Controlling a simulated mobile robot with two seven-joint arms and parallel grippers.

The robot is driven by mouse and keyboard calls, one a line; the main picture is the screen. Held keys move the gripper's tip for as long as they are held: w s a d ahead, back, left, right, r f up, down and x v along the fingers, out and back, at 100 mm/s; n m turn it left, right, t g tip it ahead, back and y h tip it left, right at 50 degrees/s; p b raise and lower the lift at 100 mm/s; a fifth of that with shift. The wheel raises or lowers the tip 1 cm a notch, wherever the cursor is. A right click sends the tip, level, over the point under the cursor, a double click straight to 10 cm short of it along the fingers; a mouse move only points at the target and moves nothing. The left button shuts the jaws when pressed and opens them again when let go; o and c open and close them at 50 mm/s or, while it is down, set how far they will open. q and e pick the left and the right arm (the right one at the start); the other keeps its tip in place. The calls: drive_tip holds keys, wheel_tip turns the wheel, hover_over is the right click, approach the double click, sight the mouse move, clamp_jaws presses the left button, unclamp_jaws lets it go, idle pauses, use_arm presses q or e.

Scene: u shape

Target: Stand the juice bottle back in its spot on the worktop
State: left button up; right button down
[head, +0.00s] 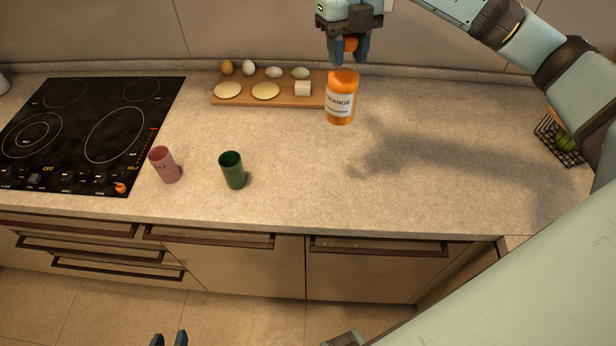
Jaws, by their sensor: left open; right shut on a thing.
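The juice bottle (341,98) is orange with a white label reading "ORANGE".
A wooden board (285,101) holds eggs, flat rounds and a pale cube. A pink cup (164,165) and a green cup (233,170) stand left of centre. A black hob (90,130) is at left, a wire basket (562,143) at right. The worktop's right-hand middle is clear.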

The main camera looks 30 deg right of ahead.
sight(341, 121)
drive_tip(key=shift+f, duration=0.3)
wheel_tip(341, 121, down, 15)
drive_tip(key=shift+r+p, duration=0.1)
drive_tip(key=shift+p, duration=0.4)
drive_tip(key=shift+f, duration=0.5)
drive_tip(key=shift+f+p, duration=0.3)
drive_tip(key=shift+f, duration=1.65)
drive_tip(key=shift+f, duration=0.15)
drive_tip(key=c, duration=0.8)
unclamp_jaws()
drive_tip(key=shift+o, duration=0.2)
